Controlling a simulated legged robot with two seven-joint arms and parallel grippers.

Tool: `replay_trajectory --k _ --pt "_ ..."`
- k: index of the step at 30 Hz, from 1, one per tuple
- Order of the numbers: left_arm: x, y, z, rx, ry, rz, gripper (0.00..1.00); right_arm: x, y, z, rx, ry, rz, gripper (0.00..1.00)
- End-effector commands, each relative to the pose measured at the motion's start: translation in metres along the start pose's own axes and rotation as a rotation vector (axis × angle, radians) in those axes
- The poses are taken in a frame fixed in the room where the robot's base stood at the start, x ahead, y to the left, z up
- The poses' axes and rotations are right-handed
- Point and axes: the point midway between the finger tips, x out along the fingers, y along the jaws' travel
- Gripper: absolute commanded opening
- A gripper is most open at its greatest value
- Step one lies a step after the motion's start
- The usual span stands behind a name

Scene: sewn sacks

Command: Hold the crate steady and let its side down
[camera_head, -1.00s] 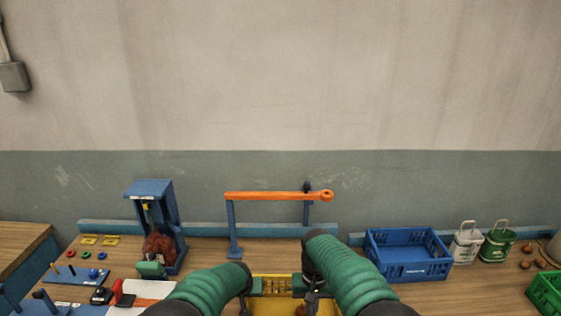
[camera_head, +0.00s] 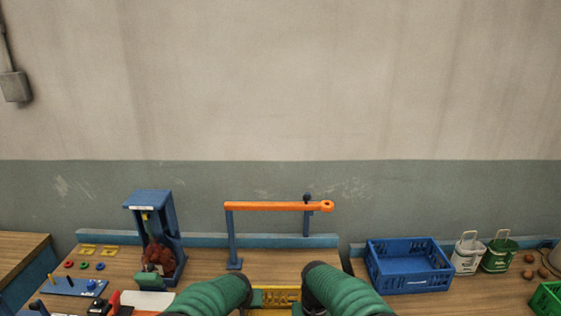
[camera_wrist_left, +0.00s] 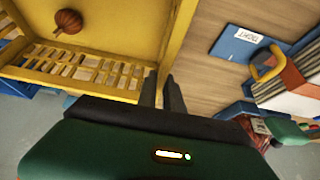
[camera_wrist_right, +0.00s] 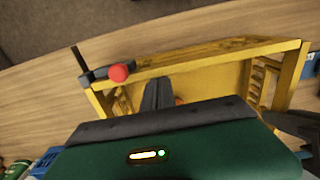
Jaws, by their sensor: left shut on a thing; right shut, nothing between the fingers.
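The yellow slatted crate (camera_head: 275,297) shows only at the bottom edge of the head view, between my arms. In the left wrist view, its slatted wall (camera_wrist_left: 75,70) and floor show, with a round brown thing (camera_wrist_left: 68,22) inside. My left gripper (camera_wrist_left: 163,85) is shut on the crate's wall at a corner; the exact contact is partly hidden. In the right wrist view, the crate's long rail (camera_wrist_right: 200,58) runs across, with a red-knobbed latch (camera_wrist_right: 119,73) and dark pin at its left corner. My right gripper (camera_wrist_right: 158,90) is shut and empty, near that rail.
An orange bar on blue posts (camera_head: 275,206) stands behind the crate. A blue stand (camera_head: 155,235) is to the left, with a peg board (camera_head: 75,286). A blue crate (camera_head: 408,268) and two small bins (camera_head: 498,254) are to the right. Bare wood (camera_head: 285,262) lies behind my arms.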

Motion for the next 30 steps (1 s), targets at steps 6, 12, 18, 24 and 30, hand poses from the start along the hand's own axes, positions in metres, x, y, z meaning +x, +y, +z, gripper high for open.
replay_trajectory --k 6,12,18,24,30 --pt "0.0 0.0 -0.001 -0.002 0.003 0.0 0.0 0.0 -0.001 0.016 -0.001 -0.005 0.0 0.0" --pt "0.0 -0.001 -0.001 -0.003 0.003 0.0 0.0 0.0 0.0 0.019 -0.001 -0.005 0.0 0.0" --pt "0.0 -0.001 -0.002 -0.003 0.003 0.0 0.0 0.001 0.0 0.021 -0.001 -0.005 0.0 0.0" --pt "0.0 -0.001 -0.002 -0.003 0.003 0.0 0.0 0.005 0.0 0.034 -0.001 -0.005 0.0 0.0" --pt "0.0 -0.001 -0.002 -0.003 0.003 0.0 0.0 0.01 0.0 0.046 -0.001 -0.006 0.0 0.0"
